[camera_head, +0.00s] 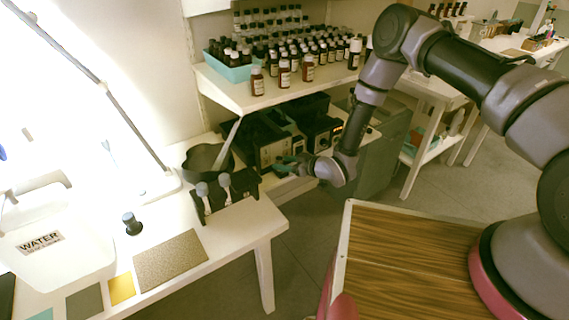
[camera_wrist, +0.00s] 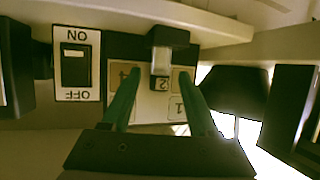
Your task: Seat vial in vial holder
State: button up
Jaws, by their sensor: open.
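My gripper (camera_head: 288,164) is open, in front of the dark instruments below the shelf. In the wrist view its two teal fingers (camera_wrist: 158,82) stand apart before a panel with numbered labels (camera_wrist: 176,106). A small part, dark at one end and pale at the other (camera_wrist: 162,55), shows between and beyond the fingertips. I cannot tell whether it is a vial, and contact is unclear. A black holder (camera_head: 232,203) with two grey-topped pieces stands near the bench's right edge. A dark-capped vial-like piece (camera_head: 132,224) stands apart on the white bench.
Dark instruments (camera_head: 268,140) crowd the space under the bottle shelf (camera_head: 240,97). An ON/OFF switch (camera_wrist: 76,65) lies left of the fingers. A dark bowl (camera_head: 207,160) stands behind the holder. A speckled mat (camera_head: 171,261) lies on the bench.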

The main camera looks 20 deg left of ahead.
jog(key=v, duration=1.2)
jog(key=w+d+r+m+t+h, duration=0.1)
jog(key=w+d+r+h, duration=0.1)
jog(key=w+d+r, duration=0.35)
jog(key=w+d+r+m+t+h, duration=0.1)
jog(key=w+d+r+h, duration=0.15)
jog(key=w+r, duration=0.55)
jog(key=d+r+m+t+h, duration=0.1)
jog(key=d+r+m+h, duration=0.3)
jog(key=d+r, duration=1.05)
jog(key=s+d+r+m+h, duration=0.1)
jog(key=s+d+r+m, duration=0.3)
jog(key=r, duration=0.5)
jog(key=s+d+r+m+h, duration=0.2)
jog(key=s+d+r, duration=0.4)
jog(key=r, duration=0.2)
jog(key=s+d+r+m, duration=0.1)
jog(key=s+r+m, duration=0.1)
jog(key=s, duration=0.7)
jog(key=s+d+r+m+g+y, duration=0.1)
jog(key=s+d+r+m, duration=0.1)
jog(key=s, duration=0.7)
notch_tip(320, 180, up, 2)
jog(key=shift+r+m+g, duration=0.15)
jog(key=shift+m+g, duration=0.15)
jog(key=shift+m, duration=0.3)
